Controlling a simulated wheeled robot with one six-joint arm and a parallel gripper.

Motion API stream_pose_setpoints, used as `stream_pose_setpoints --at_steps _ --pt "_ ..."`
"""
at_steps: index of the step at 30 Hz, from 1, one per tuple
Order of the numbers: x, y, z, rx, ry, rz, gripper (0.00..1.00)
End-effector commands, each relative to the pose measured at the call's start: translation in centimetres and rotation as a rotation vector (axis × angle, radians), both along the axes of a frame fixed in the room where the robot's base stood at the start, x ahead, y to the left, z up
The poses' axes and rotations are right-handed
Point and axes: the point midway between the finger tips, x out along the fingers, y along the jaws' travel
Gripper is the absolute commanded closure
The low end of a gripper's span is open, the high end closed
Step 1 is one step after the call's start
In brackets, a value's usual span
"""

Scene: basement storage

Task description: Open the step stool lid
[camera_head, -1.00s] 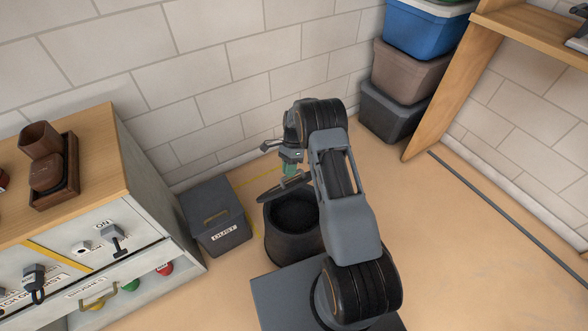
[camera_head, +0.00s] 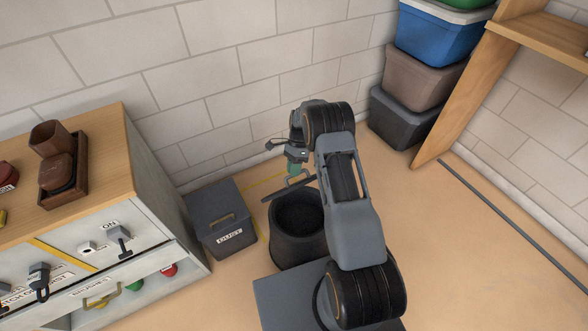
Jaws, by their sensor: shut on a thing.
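The step stool (camera_head: 298,245) is a dark, round, bin-like body on the floor in front of me. Its top is open and its dark inside (camera_head: 298,214) shows. Its lid (camera_head: 276,195) is raised and tilted above the far side of the opening, seen almost edge-on. A grey loop handle (camera_head: 303,177) stands on the lid. My gripper (camera_head: 294,170), with greenish fingertips, is shut on this handle. The fingers partly hide the handle, and my arm covers the right end of the lid and the stool's right side.
A wood-topped cabinet (camera_head: 105,150) with switches and drawers is further left. Stacked bins (camera_head: 416,75) and a wooden shelf frame (camera_head: 468,85) stand at the back right. The floor on the right is mostly clear, with a thin dark strip (camera_head: 510,221).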

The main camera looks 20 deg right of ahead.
Motion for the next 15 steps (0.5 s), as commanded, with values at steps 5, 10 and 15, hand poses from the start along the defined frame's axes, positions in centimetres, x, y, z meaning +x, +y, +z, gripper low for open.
stream_pose_setpoints --at_steps 5,10,15 --pt "0.0 0.1 -0.38 0.0 -0.002 0.001 1.0" --pt "-0.02 0.13 -0.4 0.0 -0.002 0.001 1.0" --pt "-0.02 0.13 -0.4 0.0 -0.003 0.001 0.79"
